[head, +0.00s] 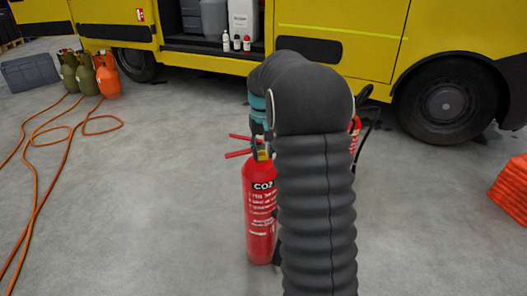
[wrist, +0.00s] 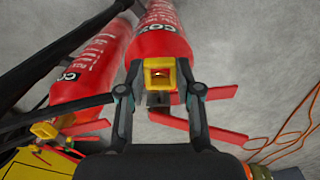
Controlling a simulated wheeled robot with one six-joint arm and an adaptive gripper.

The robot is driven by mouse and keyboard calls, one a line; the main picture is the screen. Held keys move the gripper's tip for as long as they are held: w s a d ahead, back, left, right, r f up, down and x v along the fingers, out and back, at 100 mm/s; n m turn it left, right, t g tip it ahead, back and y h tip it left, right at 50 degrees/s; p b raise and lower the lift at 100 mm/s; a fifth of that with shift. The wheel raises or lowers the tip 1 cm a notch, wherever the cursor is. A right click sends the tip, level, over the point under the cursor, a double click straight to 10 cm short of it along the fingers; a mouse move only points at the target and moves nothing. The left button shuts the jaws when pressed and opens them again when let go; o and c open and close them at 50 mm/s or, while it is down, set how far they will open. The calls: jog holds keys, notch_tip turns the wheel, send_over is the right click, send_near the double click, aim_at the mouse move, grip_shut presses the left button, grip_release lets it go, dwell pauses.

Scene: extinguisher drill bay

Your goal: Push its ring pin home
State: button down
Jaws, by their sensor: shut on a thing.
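A red CO2 extinguisher (head: 260,215) stands upright on the floor, partly hidden by my arm. Its red levers (head: 240,146) point left from its head. In the wrist view, the extinguisher's body (wrist: 163,38) is at the top and its levers (wrist: 200,125) reach right. My gripper (wrist: 160,85) is at the extinguisher's head, its two fingers shut on the yellow ring pin (wrist: 183,72), which shows a square opening. How deep the pin sits is hidden.
A second red extinguisher (wrist: 92,70) stands close beside it, mostly behind my arm in the head view. A yellow truck (head: 340,35) is behind.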

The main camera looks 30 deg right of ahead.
jog(key=shift+w+d, duration=0.25)
jog(key=shift+w, duration=0.75)
jog(key=shift+w, duration=0.1)
jog(key=c, duration=0.7)
grip_release()
jog(key=shift+r, duration=0.1)
notch_tip(320, 180, up, 12)
jog(key=shift+f, duration=0.1)
